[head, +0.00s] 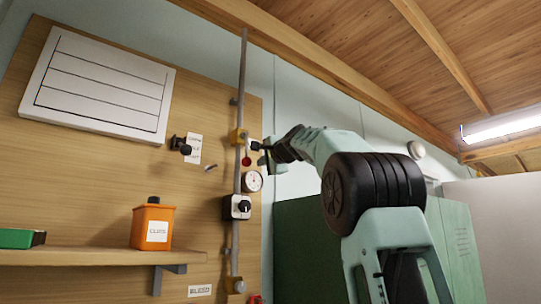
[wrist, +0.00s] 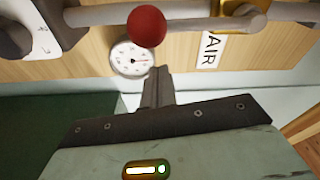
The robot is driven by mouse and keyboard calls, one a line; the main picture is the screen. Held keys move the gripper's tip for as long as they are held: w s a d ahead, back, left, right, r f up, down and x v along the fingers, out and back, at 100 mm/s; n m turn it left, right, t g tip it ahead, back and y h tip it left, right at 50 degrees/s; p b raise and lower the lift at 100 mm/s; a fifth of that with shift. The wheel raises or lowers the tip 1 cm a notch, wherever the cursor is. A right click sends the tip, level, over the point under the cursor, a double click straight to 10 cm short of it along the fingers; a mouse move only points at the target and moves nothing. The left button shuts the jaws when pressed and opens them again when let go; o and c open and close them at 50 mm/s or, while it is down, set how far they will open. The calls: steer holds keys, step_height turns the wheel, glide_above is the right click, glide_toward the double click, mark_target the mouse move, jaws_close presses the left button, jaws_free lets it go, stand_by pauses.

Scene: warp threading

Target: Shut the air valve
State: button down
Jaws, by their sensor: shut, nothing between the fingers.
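The air valve (head: 238,136) is a brass body on the upright pipe (head: 242,75). In the wrist view the brass body (wrist: 236,18) sits beside a label reading AIR (wrist: 209,48). Its pale lever (wrist: 200,25) lies along the pipe and ends in a red ball (wrist: 147,27), which in the head view (head: 247,161) hangs below the body. My gripper (head: 261,148) is shut and empty, just right of the valve in the head view. In the wrist view its fingertips (wrist: 157,74) show beside the gauge, apart from the ball in the picture. Contact with the lever cannot be told.
A round gauge (head: 252,181) and a box with a black knob (head: 238,207) are close below the valve. A black fitting (head: 181,145) is on the board to the left. An orange CLIPS container (head: 153,224) stands on a wooden shelf (head: 90,257).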

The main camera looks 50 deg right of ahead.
steer(key=a, duration=0.2)
steer(key=shift+a+f, duration=0.25)
steer(key=shift+a, duration=0.15)
steer(key=shift+a+p, duration=0.1)
steer(key=shift+p, duration=0.35)
